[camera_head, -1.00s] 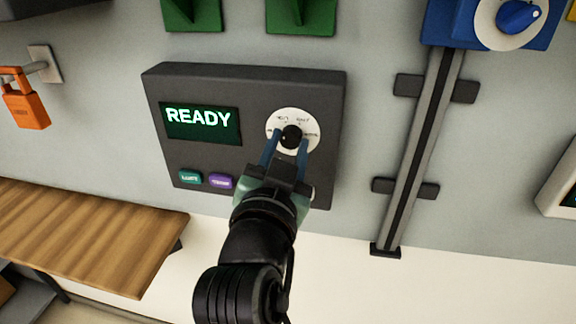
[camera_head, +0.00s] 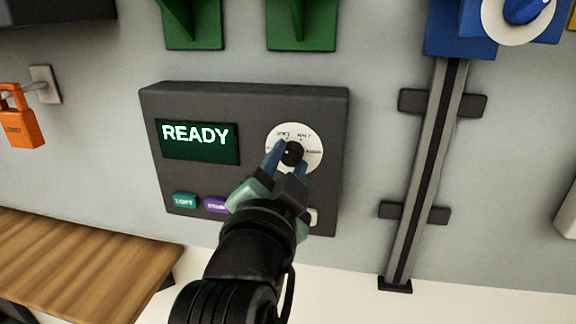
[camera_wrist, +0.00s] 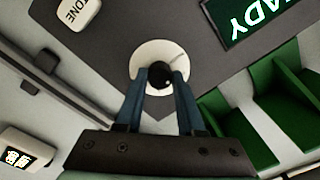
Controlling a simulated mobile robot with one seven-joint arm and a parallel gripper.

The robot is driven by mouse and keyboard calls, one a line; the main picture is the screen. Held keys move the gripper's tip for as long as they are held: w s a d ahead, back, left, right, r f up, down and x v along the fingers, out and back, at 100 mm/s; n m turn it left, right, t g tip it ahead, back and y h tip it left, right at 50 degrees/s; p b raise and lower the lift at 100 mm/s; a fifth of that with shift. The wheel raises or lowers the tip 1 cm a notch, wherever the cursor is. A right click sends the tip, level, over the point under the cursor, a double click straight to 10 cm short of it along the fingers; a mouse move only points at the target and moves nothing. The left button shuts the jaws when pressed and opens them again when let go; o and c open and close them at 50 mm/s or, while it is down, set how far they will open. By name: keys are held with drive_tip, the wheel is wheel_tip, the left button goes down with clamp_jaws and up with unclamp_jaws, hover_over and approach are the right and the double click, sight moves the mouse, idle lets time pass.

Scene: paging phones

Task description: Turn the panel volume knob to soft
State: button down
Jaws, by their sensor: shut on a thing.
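The dark panel (camera_head: 250,105) is on the wall with a lit screen (camera_head: 197,140) reading READY. The black volume knob (camera_head: 293,152) sits at the middle of a white round dial (camera_head: 313,139) with small lettering, too blurred to read fully. My gripper (camera_head: 286,158) is shut on the knob, one blue finger on each side. In the wrist view the knob (camera_wrist: 159,75) is between the two fingertips (camera_wrist: 159,82), and the white dial (camera_wrist: 150,49) shows behind it. My gripper hides the lower part of the dial and the panel's lower right.
A teal button (camera_head: 185,200) and a purple button (camera_head: 216,205) are at the panel's lower left. Green brackets (camera_head: 193,30) are above it. A vertical rail (camera_head: 432,160) and a blue box with a dial (camera_head: 460,30) are at right. An orange padlock (camera_head: 20,125) and wooden shelf (camera_head: 80,260) are at left.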

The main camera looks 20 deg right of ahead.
drive_tip(key=c, duration=0.5)
unclamp_jaws()
drive_tip(key=shift+p+v, duration=5.15)
drive_tip(key=shift+v, duration=1.3)
drive_tip(key=shift+r, duration=0.1)
